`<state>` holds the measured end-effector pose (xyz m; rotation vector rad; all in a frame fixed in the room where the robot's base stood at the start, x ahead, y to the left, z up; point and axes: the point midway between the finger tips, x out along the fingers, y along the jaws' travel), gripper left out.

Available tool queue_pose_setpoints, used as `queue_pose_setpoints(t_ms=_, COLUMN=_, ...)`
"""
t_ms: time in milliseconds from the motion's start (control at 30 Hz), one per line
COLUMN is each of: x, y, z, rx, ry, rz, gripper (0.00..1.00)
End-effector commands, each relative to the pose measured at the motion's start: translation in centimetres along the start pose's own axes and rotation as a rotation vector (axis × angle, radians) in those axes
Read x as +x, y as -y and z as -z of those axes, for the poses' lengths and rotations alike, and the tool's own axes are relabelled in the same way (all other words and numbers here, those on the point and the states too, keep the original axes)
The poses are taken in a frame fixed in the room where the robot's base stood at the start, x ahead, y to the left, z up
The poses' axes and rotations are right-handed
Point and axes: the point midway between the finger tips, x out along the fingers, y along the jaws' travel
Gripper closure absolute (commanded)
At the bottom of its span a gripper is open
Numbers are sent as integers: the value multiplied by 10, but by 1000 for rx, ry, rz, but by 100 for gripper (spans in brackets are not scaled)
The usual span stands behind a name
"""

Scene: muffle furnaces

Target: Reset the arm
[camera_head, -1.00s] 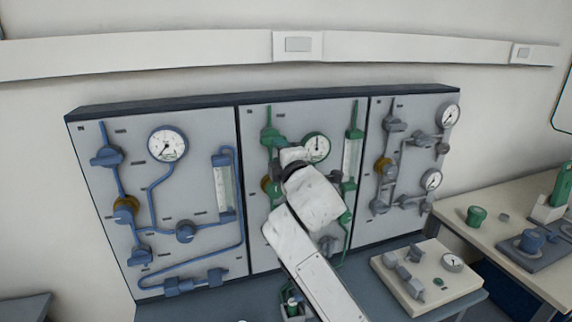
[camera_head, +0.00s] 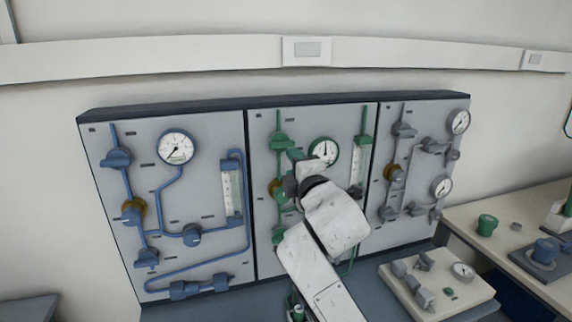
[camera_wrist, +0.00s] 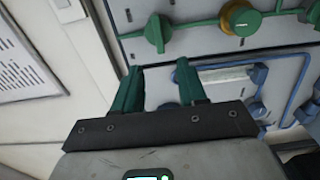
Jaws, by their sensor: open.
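My arm crosses the front of the middle panel (camera_head: 262,240) in the head view, its white wrist covering part of the green piping. My gripper (camera_wrist: 158,68) shows in the wrist view with two green fingers spread apart and nothing between them. In the head view the gripper end is partly hidden by the wrist, near the green valve (camera_head: 281,141) and the round gauge (camera_head: 324,151).
A blue-piped panel (camera_head: 205,125) stands left and a grey-piped panel (camera_head: 420,180) right. A beige block with fittings (camera_head: 440,303) sits on the bench below. A side table (camera_head: 470,212) at right holds a green pot (camera_head: 487,225). A papered board (camera_wrist: 25,60) shows in the wrist view.

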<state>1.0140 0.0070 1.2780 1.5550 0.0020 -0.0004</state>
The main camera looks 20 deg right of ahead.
Motion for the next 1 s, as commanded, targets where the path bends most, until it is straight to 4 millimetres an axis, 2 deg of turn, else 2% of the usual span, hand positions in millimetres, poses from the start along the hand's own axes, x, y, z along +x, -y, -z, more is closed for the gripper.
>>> queue_pose_setpoints(t_ms=133, x=-2, y=6, z=-1, rx=17, ry=3, rz=13, gripper=58)
queue_pose_setpoints(t_ms=233, x=-10, y=32, z=-5, rx=98, ry=18, rz=70, gripper=58)
queue_pose_setpoints(t_ms=367, x=-39, y=99, z=-14, rx=309, ry=71, rz=221, gripper=58)
queue_pose_setpoints(t_ms=400, x=-52, y=124, z=-17, rx=383, ry=98, rz=278, gripper=58)
queue_pose_setpoints(t_ms=467, x=-74, y=160, z=-21, rx=495, ry=141, rz=362, gripper=58)
queue_pose_setpoints(t_ms=600, x=-133, y=236, z=-31, rx=727, ry=270, rz=548, gripper=58)
queue_pose_setpoints(t_ms=700, x=-183, y=284, z=-37, rx=871, ry=381, rz=672, gripper=58)
queue_pose_setpoints(t_ms=767, x=-216, y=310, z=-41, rx=948, ry=457, rz=742, gripper=58)
queue_pose_setpoints(t_ms=900, x=-298, y=360, z=-50, rx=1104, ry=659, rz=894, gripper=58)
queue_pose_setpoints(t_ms=1000, x=-359, y=386, z=-58, rx=1188, ry=820, rz=983, gripper=58)
